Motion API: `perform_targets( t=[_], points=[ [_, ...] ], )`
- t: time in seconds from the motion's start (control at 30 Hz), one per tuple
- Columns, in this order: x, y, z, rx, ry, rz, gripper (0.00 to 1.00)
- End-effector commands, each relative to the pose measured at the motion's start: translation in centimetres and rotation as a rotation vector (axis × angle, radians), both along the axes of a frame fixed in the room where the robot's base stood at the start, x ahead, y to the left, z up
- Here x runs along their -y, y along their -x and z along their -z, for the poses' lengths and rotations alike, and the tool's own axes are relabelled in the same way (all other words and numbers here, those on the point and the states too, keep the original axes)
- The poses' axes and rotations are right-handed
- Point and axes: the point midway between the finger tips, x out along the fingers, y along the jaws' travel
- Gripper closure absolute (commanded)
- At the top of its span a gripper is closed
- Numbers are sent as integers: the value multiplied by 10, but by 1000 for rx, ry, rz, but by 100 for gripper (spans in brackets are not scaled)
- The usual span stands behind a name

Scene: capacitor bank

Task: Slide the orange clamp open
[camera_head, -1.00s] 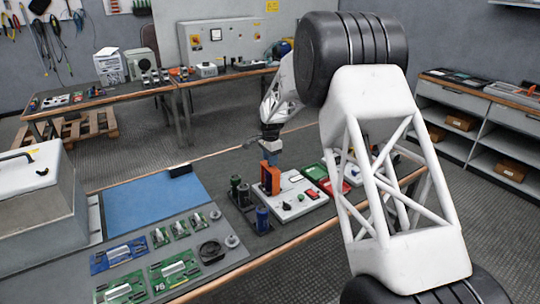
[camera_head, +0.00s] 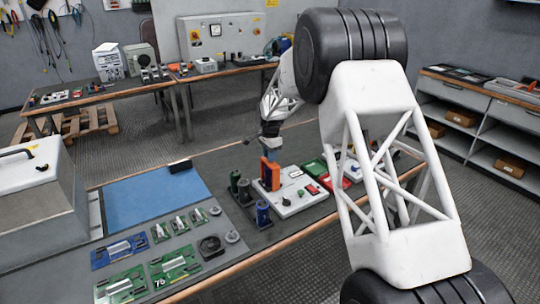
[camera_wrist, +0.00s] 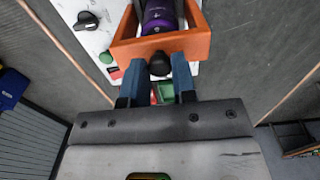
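The orange clamp (camera_wrist: 192,45) is a box-like frame around a purple capacitor (camera_wrist: 160,15) in the wrist view. A black knob (camera_wrist: 160,65) sticks out of its near face. The contact between fingers and knob is too small to see there.
The white panel (camera_head: 300,200) carries buttons and a switch. Dark and blue cylinders (camera_head: 263,213) stand close to the clamp's left and front. Red and green trays (camera_head: 329,180) lie to the right. A blue mat (camera_head: 155,202) and green circuit boards (camera_head: 175,262) lie left.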

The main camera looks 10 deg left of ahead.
Motion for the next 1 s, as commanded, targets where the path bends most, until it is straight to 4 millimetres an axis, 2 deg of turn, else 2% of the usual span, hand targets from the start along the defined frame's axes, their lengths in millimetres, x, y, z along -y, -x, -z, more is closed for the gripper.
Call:
perform_targets(
  t=[0.03,0.1,0.57,1.0],
  points=[
    [0,0,0,0,0,0,92],
    [0,0,0,0,0,0,100],
    [1,-1,0,0,0,0,100],
    [12,-12,0,0,0,1,100]
  ],
)
